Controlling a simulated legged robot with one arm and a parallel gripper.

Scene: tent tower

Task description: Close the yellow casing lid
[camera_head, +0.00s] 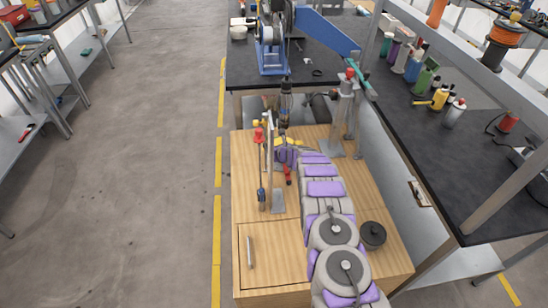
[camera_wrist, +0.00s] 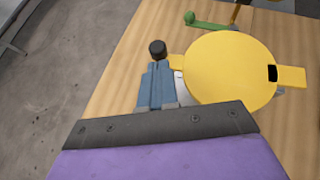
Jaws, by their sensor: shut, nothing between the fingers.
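The yellow casing lid (camera_wrist: 232,68) is a round, flat yellow disc with a tab on its left and another on its right, the right one with a dark slot. In the head view a small yellow part (camera_head: 292,142) shows past the end of my arm. My gripper (camera_wrist: 157,78) is shut and empty, with its blue-grey fingers just left of the lid in the wrist view. Whether they touch the lid is unclear. The casing under the lid is mostly hidden, so I cannot tell how far the lid is open. My gripper's fingers are unclear in the head view.
A wooden table (camera_head: 246,185) carries a red-topped upright tool (camera_head: 260,140) left of my arm and a black round part (camera_head: 372,235) to its right. A green part (camera_wrist: 205,22) lies behind the lid. Dark benches stand behind and right. The floor (camera_head: 150,200) at left is clear.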

